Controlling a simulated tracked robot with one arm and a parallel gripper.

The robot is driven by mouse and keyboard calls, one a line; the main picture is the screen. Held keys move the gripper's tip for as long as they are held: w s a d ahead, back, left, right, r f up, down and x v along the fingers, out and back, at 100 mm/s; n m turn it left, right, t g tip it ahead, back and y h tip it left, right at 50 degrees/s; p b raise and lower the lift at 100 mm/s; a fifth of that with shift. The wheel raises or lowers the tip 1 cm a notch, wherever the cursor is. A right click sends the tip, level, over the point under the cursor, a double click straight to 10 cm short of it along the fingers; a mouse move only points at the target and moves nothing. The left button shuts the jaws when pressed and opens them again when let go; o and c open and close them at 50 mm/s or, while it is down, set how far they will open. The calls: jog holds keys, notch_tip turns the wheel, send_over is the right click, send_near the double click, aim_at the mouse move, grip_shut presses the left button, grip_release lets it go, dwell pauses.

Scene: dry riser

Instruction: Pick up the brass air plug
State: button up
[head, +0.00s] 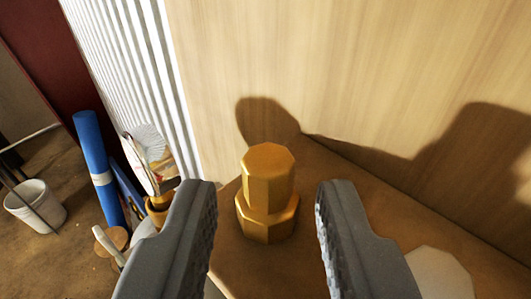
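The brass air plug (268,184) stands upright on a brown surface (335,182). It is gold-coloured, with a narrower faceted top on a wider faceted base. My gripper (268,205) is open, with one dark grey finger on each side of the plug in the picture. Gaps show between the plug and both fingers. I cannot tell exactly how far the plug lies beyond the fingertips.
A light wood panel (350,60) rises close behind the plug. A pale object (440,273) lies by the right finger. At left are a blue roll (95,165), a white bucket (35,205) and a white ribbed panel (125,60).

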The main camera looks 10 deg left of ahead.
jog(key=shift+x, duration=1.15)
jog(key=shift+r, duration=0.1)
jog(key=shift+c, duration=0.2)
grip_shut()
jog(key=shift+r, duration=0.15)
